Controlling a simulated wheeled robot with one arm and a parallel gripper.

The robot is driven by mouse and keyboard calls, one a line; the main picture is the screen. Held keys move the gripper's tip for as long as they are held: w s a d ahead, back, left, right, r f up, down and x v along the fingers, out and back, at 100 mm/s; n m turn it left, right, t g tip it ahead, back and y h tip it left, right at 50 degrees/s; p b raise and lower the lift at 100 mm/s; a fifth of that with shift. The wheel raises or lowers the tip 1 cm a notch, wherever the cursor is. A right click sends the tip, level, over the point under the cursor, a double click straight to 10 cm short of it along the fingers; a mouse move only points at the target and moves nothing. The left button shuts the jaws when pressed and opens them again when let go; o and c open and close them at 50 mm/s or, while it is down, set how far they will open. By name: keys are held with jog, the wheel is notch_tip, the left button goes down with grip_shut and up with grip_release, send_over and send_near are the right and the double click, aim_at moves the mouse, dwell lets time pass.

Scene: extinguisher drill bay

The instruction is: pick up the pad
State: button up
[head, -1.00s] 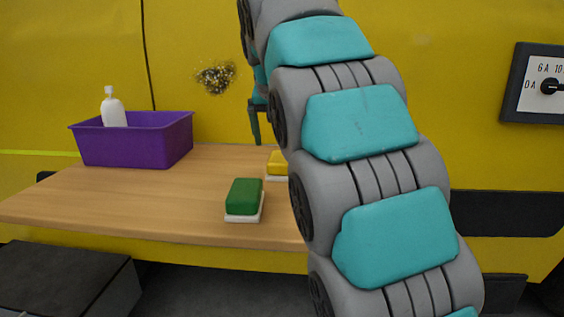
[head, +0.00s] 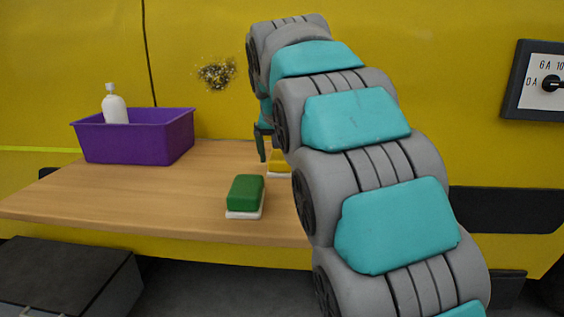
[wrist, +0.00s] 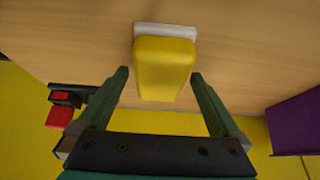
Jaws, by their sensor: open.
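A yellow pad with a white underside (head: 279,162) lies on the wooden shelf, partly hidden behind my arm in the head view. In the wrist view the yellow pad (wrist: 165,65) is ahead of my gripper (wrist: 159,74), roughly centred between the two dark green fingers. The fingers are open and apart, with wood visible on both sides of the pad. In the head view one finger of my gripper (head: 262,144) shows just left of the yellow pad, above the shelf. A green pad with a white underside (head: 246,194) lies nearer the shelf's front edge.
A purple bin (head: 140,137) with a white bottle (head: 115,105) stands at the shelf's left; the bin also shows in the wrist view (wrist: 296,122). A dark speckled patch (head: 216,74) marks the yellow wall. A red and black object (wrist: 61,115) is at the wrist view's left.

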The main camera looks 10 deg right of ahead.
jog(key=shift+f, duration=0.25)
dwell(0.3)
jog(key=c, duration=1.3)
